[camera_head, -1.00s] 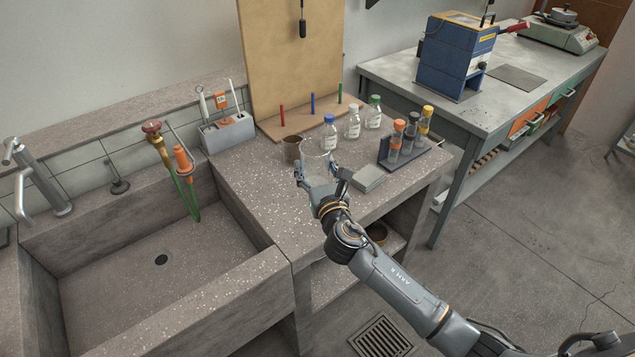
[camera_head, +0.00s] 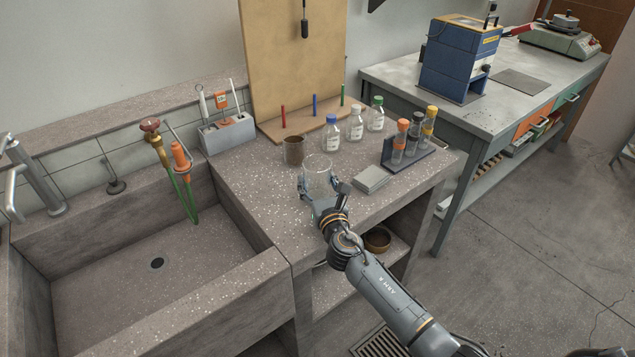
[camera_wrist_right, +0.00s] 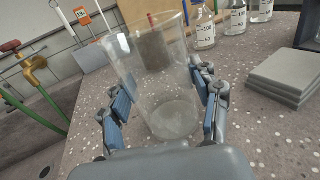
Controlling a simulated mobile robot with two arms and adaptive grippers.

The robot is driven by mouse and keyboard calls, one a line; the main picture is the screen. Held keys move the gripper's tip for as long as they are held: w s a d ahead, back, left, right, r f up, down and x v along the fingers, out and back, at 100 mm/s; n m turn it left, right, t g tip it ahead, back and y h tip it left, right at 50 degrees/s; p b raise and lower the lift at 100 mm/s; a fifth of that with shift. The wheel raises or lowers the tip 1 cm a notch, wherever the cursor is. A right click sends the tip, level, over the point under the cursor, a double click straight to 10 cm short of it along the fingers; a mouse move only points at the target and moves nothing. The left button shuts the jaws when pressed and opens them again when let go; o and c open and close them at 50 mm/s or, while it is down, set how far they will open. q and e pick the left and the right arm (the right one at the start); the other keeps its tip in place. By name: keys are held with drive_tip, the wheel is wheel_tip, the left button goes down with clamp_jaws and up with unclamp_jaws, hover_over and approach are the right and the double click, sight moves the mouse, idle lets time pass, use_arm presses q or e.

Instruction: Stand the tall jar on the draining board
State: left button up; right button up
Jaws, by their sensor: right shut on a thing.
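The tall jar (camera_head: 317,172) is clear glass and stands roughly upright over the speckled bench, left of the grey tiles. My right gripper (camera_head: 324,190) is shut on the jar from the front, low on its sides. In the right wrist view the jar (camera_wrist_right: 158,85) sits between the blue-padded fingers (camera_wrist_right: 164,108). I cannot tell whether its base touches the bench. Behind it, a tan upright board (camera_head: 292,60) has a flat tan foot (camera_head: 300,122) with red, blue and green pegs. My left gripper is not in view.
A brown cup (camera_head: 293,151) stands just behind the jar. Several capped bottles (camera_head: 355,124) and a rack of tubes (camera_head: 410,145) stand to the right. Grey tiles (camera_head: 371,179) lie beside my gripper. The sink (camera_head: 160,262) is at left; bench between them is clear.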

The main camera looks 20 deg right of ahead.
drive_tip(key=o, duration=1.5)
drive_tip(key=shift+c, duration=0.2)
drive_tip(key=shift+r, duration=0.1)
drive_tip(key=s, duration=1.2)
drive_tip(key=shift+a+p, duration=0.3)
drive_tip(key=shift+p, duration=0.1)
